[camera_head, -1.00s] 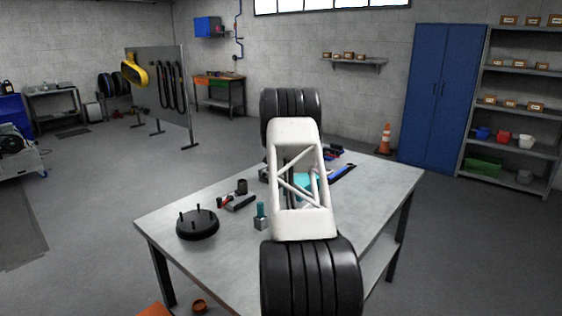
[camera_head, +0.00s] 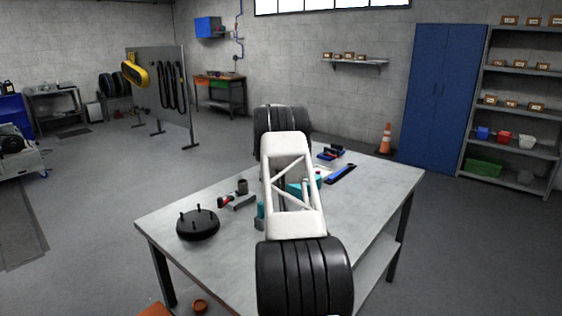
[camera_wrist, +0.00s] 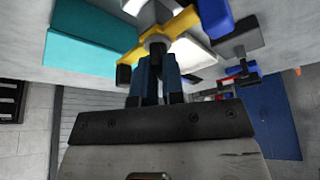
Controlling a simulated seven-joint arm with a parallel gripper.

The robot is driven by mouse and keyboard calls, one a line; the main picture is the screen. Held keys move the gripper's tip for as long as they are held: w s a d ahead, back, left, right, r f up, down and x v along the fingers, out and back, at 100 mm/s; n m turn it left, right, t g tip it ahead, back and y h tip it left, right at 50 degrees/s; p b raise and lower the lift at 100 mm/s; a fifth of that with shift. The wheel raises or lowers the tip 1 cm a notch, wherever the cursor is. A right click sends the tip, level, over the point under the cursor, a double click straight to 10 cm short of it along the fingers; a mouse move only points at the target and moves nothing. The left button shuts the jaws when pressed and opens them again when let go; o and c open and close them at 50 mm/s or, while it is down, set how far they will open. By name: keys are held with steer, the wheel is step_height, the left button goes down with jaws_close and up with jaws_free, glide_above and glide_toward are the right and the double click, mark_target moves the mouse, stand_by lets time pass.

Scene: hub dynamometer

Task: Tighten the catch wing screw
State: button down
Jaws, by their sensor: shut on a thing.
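In the wrist view my gripper (camera_wrist: 158,66) is shut on the middle of a yellow part, apparently the catch wing screw (camera_wrist: 184,23). This part looks like a bar with a grey round hub at its middle and a dark tip. The fingertips cover part of the hub, so the exact contact is hard to see. A teal block (camera_wrist: 92,52) lies to its left and a white surface shows behind it. In the head view my own arm hides the gripper and screw; a teal piece (camera_head: 302,188) shows through the arm frame.
On the table (camera_head: 385,190) stand a black studded hub (camera_head: 197,225), a dark cup (camera_head: 242,186) and a teal-topped piece (camera_head: 260,210). A blue tool (camera_head: 341,174) and a blue-black item (camera_head: 331,153) lie at the back right. The table's right side is clear.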

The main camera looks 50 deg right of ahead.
steer(key=m, duration=0.2)
steer(key=m+g+y, duration=0.1)
steer(key=m, duration=0.2)
steer(key=shift+w+d+m+y, duration=0.1)
steer(key=shift+m+y, duration=0.2)
steer(key=m+y, duration=0.1)
steer(key=m, duration=0.1)
steer(key=m+g+y, duration=0.1)
steer(key=m, duration=0.2)
steer(key=shift+m, duration=0.3)
steer(key=c, duration=1.2)
jaws_free()
steer(key=shift+r, duration=0.15)
steer(key=shift+v, duration=3.75)
steer(key=shift+d, duration=0.1)
